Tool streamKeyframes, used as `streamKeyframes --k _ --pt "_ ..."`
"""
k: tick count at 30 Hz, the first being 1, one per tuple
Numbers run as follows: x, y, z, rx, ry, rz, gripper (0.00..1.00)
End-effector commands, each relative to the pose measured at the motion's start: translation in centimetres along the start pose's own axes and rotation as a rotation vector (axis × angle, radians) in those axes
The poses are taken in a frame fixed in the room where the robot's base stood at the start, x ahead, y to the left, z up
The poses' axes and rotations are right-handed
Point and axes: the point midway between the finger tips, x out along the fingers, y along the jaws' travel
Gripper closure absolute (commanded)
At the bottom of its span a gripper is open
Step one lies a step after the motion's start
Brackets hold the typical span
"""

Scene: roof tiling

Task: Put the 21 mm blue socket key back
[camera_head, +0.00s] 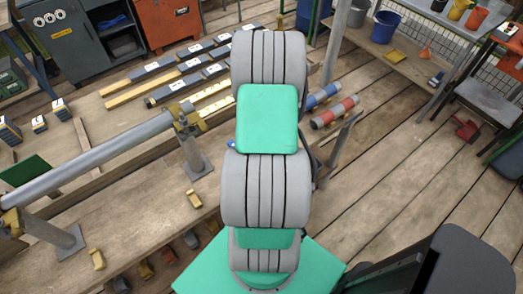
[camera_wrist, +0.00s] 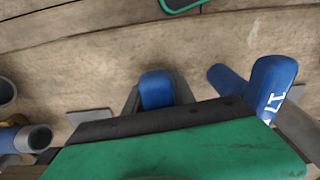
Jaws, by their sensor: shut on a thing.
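In the wrist view a blue piece (camera_wrist: 156,90), which I take to be the socket key's handle, stands between the grey fingers of my gripper (camera_wrist: 157,100). The gripper is shut on it. No size mark shows on it, and its lower part is hidden behind my gripper's green and black body. To its right a second blue piece (camera_wrist: 272,84) with white characters, perhaps 17, leans at a slant, apart from the held one. In the head view my arm covers my gripper. Only a small bit of blue (camera_head: 231,144) shows beside the arm there.
A grey pipe (camera_head: 100,156) on stands crosses the left. Blue-banded (camera_head: 322,95) and red-banded (camera_head: 335,112) cylinders lie right of my arm. Several long bars (camera_head: 175,84) lie at the back left. A bench (camera_head: 400,62) with buckets stands back right. The right floor planks are mostly clear.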

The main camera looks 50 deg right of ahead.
Motion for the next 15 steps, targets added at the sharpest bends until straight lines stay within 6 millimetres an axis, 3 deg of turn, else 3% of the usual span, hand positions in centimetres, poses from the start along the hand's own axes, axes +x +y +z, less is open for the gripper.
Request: streamKeyframes --k 7,8,15 --pt "1.24 -0.27 0.40 0.000 -0.006 -0.006 1.00" --pt "1.32 -0.33 0.48 0.001 -0.007 -0.007 0.68" --pt "1.09 -0.40 0.57 0.000 -0.010 -0.009 0.49"
